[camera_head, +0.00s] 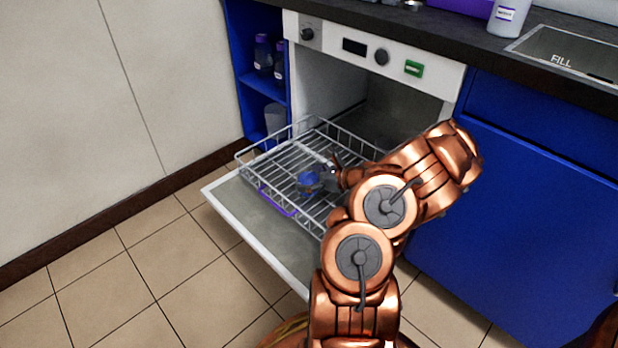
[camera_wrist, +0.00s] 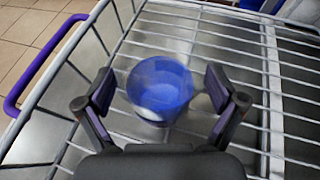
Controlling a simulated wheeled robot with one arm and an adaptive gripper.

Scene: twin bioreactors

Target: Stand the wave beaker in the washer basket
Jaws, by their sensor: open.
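The washer basket (camera_head: 262,150) is a wire rack pulled out over the lowered washer door, and its wires fill the wrist view (camera_wrist: 215,50). A blue beaker (camera_head: 307,181) stands inside the basket on its wire floor, as far as I can tell. In the wrist view the beaker (camera_wrist: 160,88) sits between the two fingers, with a gap showing on either side. My gripper (camera_wrist: 160,95) is open around it. In the head view my gripper (camera_head: 327,178) is beside the beaker and partly covers it. Any wave mark on the beaker cannot be made out.
The open washer door (camera_head: 240,207) lies flat under the basket. A purple handle (camera_wrist: 40,65) is on the basket's front edge. A blue shelf (camera_head: 262,85) at left holds bottles and a clear beaker (camera_head: 275,117). A white bottle (camera_head: 508,17) stands on the counter.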

